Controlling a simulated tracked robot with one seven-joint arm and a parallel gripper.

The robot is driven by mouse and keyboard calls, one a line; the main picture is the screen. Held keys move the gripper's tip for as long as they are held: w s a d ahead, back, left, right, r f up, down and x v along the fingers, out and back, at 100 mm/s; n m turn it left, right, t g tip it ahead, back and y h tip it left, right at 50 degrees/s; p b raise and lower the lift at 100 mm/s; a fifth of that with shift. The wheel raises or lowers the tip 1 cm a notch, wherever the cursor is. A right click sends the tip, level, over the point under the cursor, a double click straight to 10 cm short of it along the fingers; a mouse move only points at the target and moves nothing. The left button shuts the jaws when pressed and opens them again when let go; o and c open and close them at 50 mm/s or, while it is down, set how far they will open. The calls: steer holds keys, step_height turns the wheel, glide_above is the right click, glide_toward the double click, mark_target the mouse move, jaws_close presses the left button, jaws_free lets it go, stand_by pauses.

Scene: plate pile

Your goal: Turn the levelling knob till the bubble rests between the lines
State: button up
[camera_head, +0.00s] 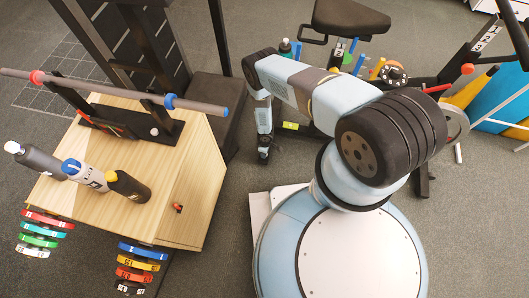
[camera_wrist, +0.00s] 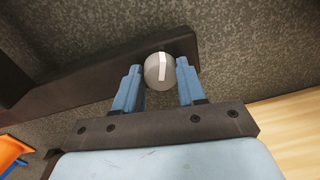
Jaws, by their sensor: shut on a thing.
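The levelling knob (camera_wrist: 152,75) is a round grey knob with a white line across its face. In the wrist view it sits between the two blue fingers of my gripper (camera_wrist: 158,68), which are shut on it. The knob is at the end of a dark beam (camera_wrist: 90,90). In the head view my gripper (camera_head: 264,153) points down beside the left end of a low dark bar near the floor; the knob is not distinguishable there. A small yellow-green vial (camera_head: 290,126) lies on that bar. Its bubble and lines are too small to make out.
A wooden box (camera_head: 190,185) at left carries a barbell (camera_head: 120,92) and several bottles (camera_head: 85,172). Coloured weight plates (camera_head: 140,265) hang at its front. A black bench seat (camera_head: 350,16) stands behind my arm. Coloured panels (camera_head: 500,100) are at right. Grey floor shows between.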

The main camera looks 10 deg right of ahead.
steer(key=shift+n, duration=0.5)
steer(key=o, duration=1.1)
steer(key=shift+c, duration=0.2)
step_height(320, 180, up, 14)
steer(key=shift+w+d+f, duration=0.15)
steer(key=shift+w, duration=0.25)
